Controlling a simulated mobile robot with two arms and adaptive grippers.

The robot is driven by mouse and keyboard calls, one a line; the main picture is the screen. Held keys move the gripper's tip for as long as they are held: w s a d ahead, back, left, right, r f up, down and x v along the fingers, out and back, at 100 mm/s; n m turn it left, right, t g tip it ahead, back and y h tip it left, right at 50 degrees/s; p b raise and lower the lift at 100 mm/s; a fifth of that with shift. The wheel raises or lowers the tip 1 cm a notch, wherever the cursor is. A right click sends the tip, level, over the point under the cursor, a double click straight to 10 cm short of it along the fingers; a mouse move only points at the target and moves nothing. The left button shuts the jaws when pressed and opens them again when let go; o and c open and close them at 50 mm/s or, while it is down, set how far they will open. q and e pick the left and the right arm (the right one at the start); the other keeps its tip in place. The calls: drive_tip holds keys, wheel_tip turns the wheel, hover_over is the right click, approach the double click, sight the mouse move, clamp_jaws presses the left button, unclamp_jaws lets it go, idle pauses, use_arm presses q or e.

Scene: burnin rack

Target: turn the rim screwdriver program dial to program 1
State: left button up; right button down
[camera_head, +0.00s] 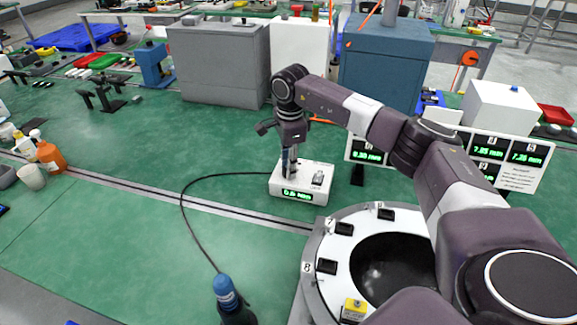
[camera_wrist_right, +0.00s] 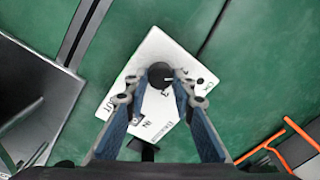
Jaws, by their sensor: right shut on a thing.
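The screwdriver controller is a small white box (camera_head: 314,181) on the green bench, with a green lit display on its front, too small to read surely. In the right wrist view its white top (camera_wrist_right: 160,48) carries a round black program dial (camera_wrist_right: 160,72) with a light pointer mark toward the right. Small printed numerals lie beside it, partly hidden. My right gripper (camera_head: 289,168) points down over the box; in the wrist view its fingertips (camera_wrist_right: 158,78) are shut on the dial from both sides. In the head view the gripper hides the dial. My left gripper is not in view.
A black cable (camera_head: 186,190) runs from the box to a blue-topped screwdriver (camera_head: 228,295). A round white-and-grey rim fixture (camera_head: 341,228) stands close in front. White gauge displays (camera_head: 520,165) stand at right.

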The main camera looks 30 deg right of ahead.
drive_tip(key=c, duration=1.6)
unclamp_jaws()
drive_tip(key=r, duration=1.2)
drive_tip(key=shift+s, duration=0.35)
